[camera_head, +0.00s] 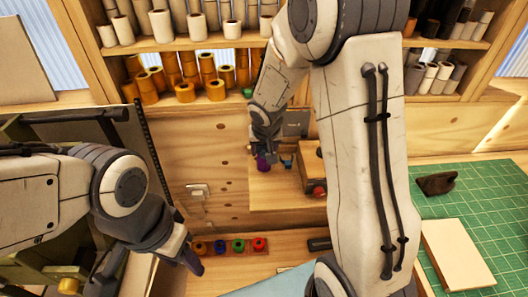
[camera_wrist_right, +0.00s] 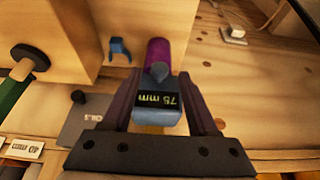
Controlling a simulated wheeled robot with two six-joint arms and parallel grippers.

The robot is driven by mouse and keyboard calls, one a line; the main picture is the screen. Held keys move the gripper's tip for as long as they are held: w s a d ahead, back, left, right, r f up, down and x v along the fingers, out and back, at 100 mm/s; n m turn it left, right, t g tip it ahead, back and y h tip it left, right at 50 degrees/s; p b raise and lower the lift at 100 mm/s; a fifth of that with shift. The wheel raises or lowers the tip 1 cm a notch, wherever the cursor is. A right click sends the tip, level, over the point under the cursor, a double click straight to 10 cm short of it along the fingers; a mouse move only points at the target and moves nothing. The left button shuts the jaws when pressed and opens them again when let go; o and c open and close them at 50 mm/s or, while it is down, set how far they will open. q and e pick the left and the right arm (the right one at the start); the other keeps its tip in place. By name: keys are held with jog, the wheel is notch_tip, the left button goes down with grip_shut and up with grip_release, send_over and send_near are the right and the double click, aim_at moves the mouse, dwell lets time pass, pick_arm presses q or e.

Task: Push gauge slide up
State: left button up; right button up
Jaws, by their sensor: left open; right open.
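A grey block with a black "75 mm" label (camera_wrist_right: 165,100), seemingly the gauge slide, shows between the fingers of my right gripper (camera_wrist_right: 165,115) in the right wrist view. The fingers are open on both sides of it; I cannot tell whether they touch it. A purple cylinder (camera_wrist_right: 159,52) stands just beyond the block. In the head view my right gripper (camera_head: 264,150) points down at the wooden fixture, largely hiding the slide. A blue clip (camera_wrist_right: 119,50) is fixed to the wood beside it. My left gripper (camera_head: 192,262) is open and empty at lower left.
A grey sign plate (camera_head: 296,122) is behind the fixture. Several coloured rolls (camera_head: 238,246) lie in a row below. Shelves (camera_head: 190,42) of rolls run along the back. A green cutting mat (camera_head: 480,195) with a pale board (camera_head: 457,257) is at right.

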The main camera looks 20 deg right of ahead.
jog(key=shift+x, duration=0.9)
grip_shut()
dwell(0.8)
